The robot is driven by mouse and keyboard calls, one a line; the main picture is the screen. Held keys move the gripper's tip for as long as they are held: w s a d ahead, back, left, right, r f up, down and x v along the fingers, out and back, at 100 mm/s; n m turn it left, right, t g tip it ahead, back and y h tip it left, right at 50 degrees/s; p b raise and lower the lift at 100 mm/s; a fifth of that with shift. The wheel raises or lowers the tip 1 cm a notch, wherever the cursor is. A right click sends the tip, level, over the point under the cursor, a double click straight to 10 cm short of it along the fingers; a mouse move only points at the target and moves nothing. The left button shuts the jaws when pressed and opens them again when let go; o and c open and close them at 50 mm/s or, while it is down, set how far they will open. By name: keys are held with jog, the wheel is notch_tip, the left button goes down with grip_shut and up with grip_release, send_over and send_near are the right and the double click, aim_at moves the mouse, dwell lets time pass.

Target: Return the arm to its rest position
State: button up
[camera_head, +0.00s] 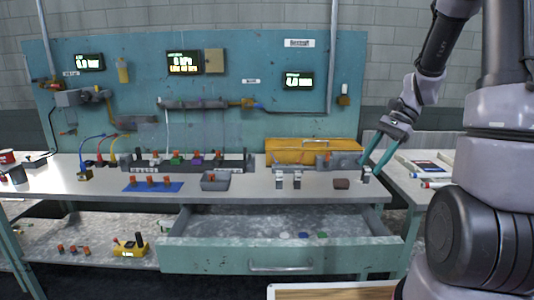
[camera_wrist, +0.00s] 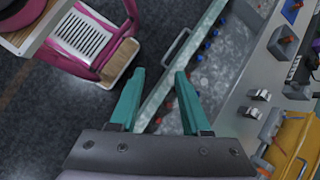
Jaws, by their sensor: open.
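My gripper (camera_head: 376,160) hangs over the right end of the bench in the head view, with its teal fingers pointing down. In the wrist view my gripper (camera_wrist: 157,98) has its two teal fingers spread apart with nothing between them. My arm comes in from the right side of the head view. A small dark fitting (camera_head: 366,174) stands on the bench close to the fingertips; I cannot tell whether they touch.
The workbench (camera_head: 330,193) has an open drawer (camera_head: 270,259) at its front. A yellow case (camera_head: 300,148) and a grey tray (camera_head: 215,180) are on the bench. A side table (camera_head: 405,184) stands at right. A pink-framed stool (camera_wrist: 97,40) shows in the wrist view.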

jog(key=s+a+r+n+t+h, duration=0.1)
jog(key=s+r+n+t+h, duration=0.1)
jog(key=r, duration=0.7)
jog(key=s+a+r+n+t+h, duration=0.2)
jog(key=s+r+n+t, duration=0.3)
jog(key=s+r+t, duration=0.2)
jog(key=shift+s+a+r+h, duration=0.15)
jog(key=shift+s+r+h, duration=0.15)
jog(key=shift+s+r, duration=0.7)
